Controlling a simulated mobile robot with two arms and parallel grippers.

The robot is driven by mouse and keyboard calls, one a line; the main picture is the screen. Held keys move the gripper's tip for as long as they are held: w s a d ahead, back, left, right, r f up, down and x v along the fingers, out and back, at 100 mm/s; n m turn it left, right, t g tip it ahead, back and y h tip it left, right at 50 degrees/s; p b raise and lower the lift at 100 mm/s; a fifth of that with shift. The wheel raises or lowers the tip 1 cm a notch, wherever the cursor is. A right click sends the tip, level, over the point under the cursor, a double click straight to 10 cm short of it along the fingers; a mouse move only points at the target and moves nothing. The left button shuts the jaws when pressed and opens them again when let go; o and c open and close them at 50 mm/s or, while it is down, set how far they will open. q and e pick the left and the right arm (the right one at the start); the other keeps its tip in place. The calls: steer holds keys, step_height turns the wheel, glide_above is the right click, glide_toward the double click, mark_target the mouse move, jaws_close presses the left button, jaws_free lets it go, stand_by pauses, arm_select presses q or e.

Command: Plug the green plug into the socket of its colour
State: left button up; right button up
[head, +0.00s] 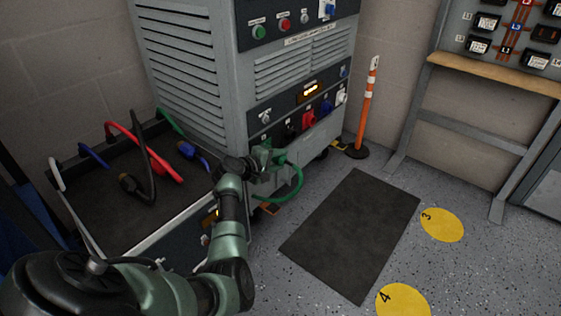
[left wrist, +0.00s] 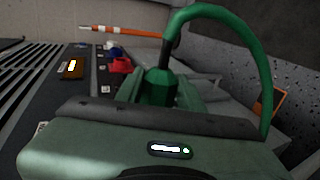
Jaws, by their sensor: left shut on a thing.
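My left gripper (head: 264,158) is shut on the green plug (left wrist: 158,88), close to the lower front of the grey cabinet. The green cable (head: 298,186) loops out from the plug to the right and down; it arches over the plug in the left wrist view (left wrist: 235,25). The cabinet's lower panel has a row of sockets: black (head: 290,130), red (head: 308,118), blue (head: 326,106) and white (head: 341,96). No green socket can be made out; my gripper covers the near end of the row. Whether the plug touches the panel cannot be told. My right gripper is not in view.
A cart tray (head: 85,207) at left holds red (head: 160,165), blue (head: 190,152) and black (head: 130,185) plugs with cables. An orange post (head: 367,105) stands right of the cabinet (head: 185,75). A dark mat (head: 350,235) lies on open floor.

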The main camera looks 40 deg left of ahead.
arm_select(q)
steer(key=shift+a+r, duration=0.1)
steer(key=shift+a, duration=0.2)
steer(key=o, duration=1.3)
steer(key=shift+o, duration=1.4)
